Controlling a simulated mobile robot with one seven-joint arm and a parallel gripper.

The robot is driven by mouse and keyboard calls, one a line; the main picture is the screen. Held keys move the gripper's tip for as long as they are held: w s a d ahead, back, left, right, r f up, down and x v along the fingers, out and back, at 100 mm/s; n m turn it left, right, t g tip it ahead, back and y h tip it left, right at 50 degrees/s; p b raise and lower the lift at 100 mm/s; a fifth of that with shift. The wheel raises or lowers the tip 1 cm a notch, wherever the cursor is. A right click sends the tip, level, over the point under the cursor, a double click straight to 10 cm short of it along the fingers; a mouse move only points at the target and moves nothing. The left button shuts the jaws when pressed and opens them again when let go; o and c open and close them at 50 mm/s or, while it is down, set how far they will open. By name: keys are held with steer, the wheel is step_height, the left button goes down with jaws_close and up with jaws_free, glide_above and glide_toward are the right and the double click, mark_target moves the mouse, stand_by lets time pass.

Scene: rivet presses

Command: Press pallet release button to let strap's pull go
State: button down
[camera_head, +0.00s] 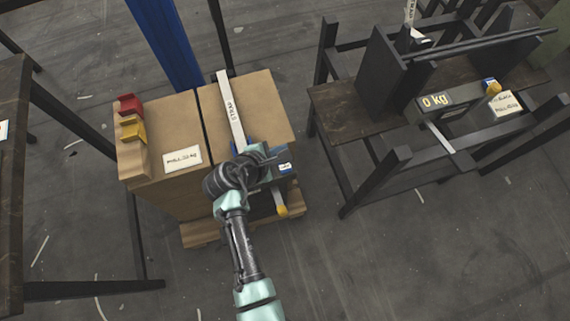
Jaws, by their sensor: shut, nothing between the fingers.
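The strap (230,112), a pale band with printed lettering, runs over the top of the right cardboard box (266,105) towards a dark device (286,185) at the box's near edge. The device has a small blue-and-white label (285,167) and a lever with a yellow tip (282,211). My gripper (268,160) is shut and empty, over the device just left of the label. My wrist and gripper hide part of the device and the strap's near end. I cannot make out a release button; whether my fingers touch the device is unclear.
A blue post (167,45) rises behind. A bench (345,105) with a "0 kg" display (434,101) stands right. Floor is clear at lower right.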

steer(key=b, duration=0.8)
glide_above(282, 169)
step_height(282, 169, down, 7)
steer(key=shift+r, duration=0.2)
steer(key=shift+f+b, duration=0.45)
steer(key=shift+f, duration=0.65)
stand_by(0.6)
steer(key=shift+f, duration=0.4)
steer(key=shift+f+b, duration=0.35)
steer(key=shift+f, duration=0.15)
stand_by(0.6)
steer(key=shift+r, duration=0.1)
steer(key=shift+r+p, duration=0.8)
steer(key=shift+p, duration=0.3)
steer(key=shift+r, duration=0.1)
